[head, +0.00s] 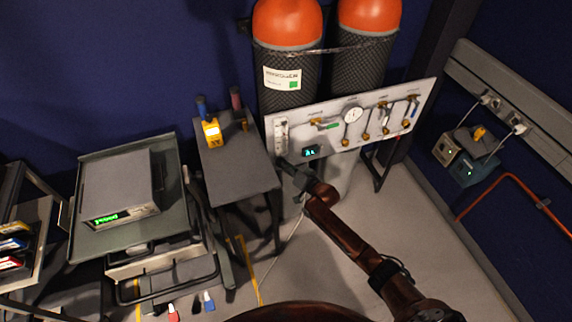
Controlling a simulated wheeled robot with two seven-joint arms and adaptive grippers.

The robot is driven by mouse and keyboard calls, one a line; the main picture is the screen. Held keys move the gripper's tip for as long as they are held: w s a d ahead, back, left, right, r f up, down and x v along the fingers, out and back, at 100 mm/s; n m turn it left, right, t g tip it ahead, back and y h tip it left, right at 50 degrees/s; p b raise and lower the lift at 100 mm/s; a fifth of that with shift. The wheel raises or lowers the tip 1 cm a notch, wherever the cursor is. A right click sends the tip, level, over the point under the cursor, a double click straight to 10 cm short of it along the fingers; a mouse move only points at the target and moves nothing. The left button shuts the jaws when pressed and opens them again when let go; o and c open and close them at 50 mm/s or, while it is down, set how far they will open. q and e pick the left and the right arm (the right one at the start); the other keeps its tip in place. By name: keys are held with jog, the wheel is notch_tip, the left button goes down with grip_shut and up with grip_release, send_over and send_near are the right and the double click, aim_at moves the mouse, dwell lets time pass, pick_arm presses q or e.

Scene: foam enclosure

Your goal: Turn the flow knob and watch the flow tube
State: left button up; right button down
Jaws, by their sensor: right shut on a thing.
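The flow tube (281,137) is a narrow, clear upright gauge at the left end of the pale gas panel (330,150). Its float and scale are too small to read. My right gripper (285,167) reaches in from the lower right to the panel's lower left corner, just below the tube. It is shut on the flow knob, which the dark fingers hide. I cannot tell how far the knob is turned. My left gripper is not in view.
A small display (311,151), a round gauge (352,114) and several brass valves share the panel. Two orange-topped cylinders (288,25) stand behind it. A grey table (238,172) with a yellow meter (212,132) stands close left of my gripper. Floor at right is clear.

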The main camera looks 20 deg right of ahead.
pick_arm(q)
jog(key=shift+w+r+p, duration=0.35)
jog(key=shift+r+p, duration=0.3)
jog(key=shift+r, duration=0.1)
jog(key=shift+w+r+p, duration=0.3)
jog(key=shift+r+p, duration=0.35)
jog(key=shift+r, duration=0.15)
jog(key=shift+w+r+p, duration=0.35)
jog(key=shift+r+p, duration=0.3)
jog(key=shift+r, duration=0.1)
pick_arm(e)
jog(key=shift+a+n+g+h, duration=0.1)
jog(key=shift+n+g+h, duration=0.2)
jog(key=shift+n+h, duration=0.95)
jog(key=shift+n+y, duration=0.35)
jog(key=c, duration=1.6)
grip_release()
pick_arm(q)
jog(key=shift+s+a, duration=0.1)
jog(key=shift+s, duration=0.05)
pick_arm(e)
jog(key=shift+s, duration=0.1)
jog(key=v, duration=1.2)
